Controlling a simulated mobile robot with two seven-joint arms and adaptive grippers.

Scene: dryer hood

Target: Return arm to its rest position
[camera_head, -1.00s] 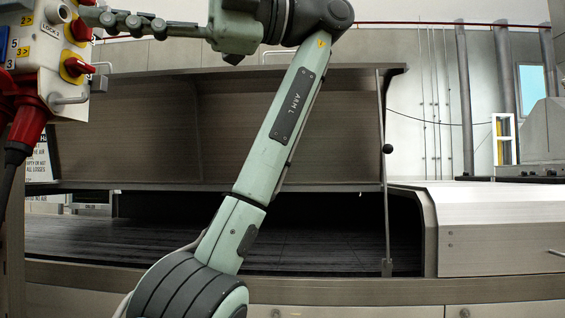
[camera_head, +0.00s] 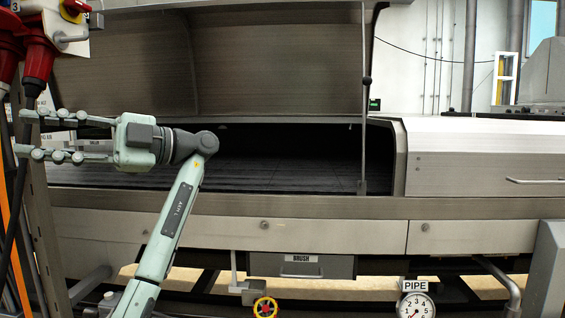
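My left arm (camera_head: 168,220), pale green and labelled ARM L, rises from the bottom left and bends at a dark grey wrist joint. My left gripper (camera_head: 19,133) points left with its two jointed fingers spread apart, one above the other. No object shows held in it. Its fingertips are close in the picture to dark cables at the left edge, and I cannot tell whether they touch. My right arm and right gripper are out of view.
Red plugs (camera_head: 38,65) hang at the upper left above the gripper. The raised metal hood (camera_head: 275,65) stands over a dark bed (camera_head: 270,172), with a thin upright rod (camera_head: 364,130) at its right.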

